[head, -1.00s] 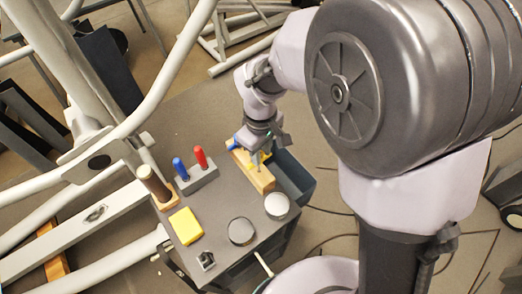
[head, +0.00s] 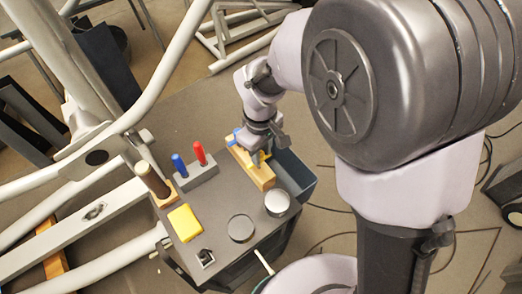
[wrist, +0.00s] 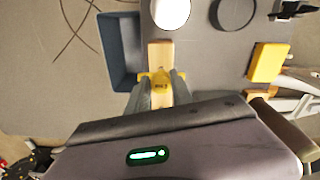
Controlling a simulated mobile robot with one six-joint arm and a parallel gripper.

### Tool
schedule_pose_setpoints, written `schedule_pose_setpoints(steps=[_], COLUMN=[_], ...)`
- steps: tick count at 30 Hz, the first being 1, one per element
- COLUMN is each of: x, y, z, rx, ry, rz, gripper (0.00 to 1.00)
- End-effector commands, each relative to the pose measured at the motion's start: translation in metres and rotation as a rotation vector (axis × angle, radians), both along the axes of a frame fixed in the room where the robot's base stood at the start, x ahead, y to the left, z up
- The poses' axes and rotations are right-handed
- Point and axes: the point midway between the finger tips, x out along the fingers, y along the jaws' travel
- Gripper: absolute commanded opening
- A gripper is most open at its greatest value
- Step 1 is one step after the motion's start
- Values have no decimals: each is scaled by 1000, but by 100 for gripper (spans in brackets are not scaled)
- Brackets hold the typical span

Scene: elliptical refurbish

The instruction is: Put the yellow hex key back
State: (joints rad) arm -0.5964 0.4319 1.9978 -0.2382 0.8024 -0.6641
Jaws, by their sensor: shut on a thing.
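A wooden block (head: 263,180) lies on the grey cart top beside its right edge; it also shows in the wrist view (wrist: 160,53). My gripper (head: 259,157) is over the block, pointing down. In the wrist view my gripper (wrist: 160,92) has its two fingers on either side of a yellow piece, the yellow hex key (wrist: 160,78), with dark marking on its face. The key is at the block, in line with it; I cannot tell whether it is seated in a hole. A blue piece (head: 231,139) shows at the block's far end, partly hidden by my gripper.
A blue-grey bin (head: 298,178) hangs at the cart's right side. On the cart are a grey holder (head: 197,176) with blue and red handles, a wooden-handled tool (head: 154,182), a yellow block (head: 185,223), a dark disc (head: 241,229) and a white-topped disc (head: 277,202). A pale frame stands left.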

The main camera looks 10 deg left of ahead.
Motion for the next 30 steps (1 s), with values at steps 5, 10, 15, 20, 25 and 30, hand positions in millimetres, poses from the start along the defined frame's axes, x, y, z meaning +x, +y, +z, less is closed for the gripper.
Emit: schedule_pose_setpoints(steps=[5, 10, 15, 20, 25, 30], x=[0, 0, 0, 1, 1, 1], y=[0, 0, 0, -1, -1, -1], z=[-10, -10, -9, -8, -9, -9], rx=[0, 0, 1, 6, 6, 6], ry=[1, 0, 3, 11, 11, 11], rz=[0, 0, 0, 0, 0, 0], gripper=[0, 0, 0, 0, 33, 53])
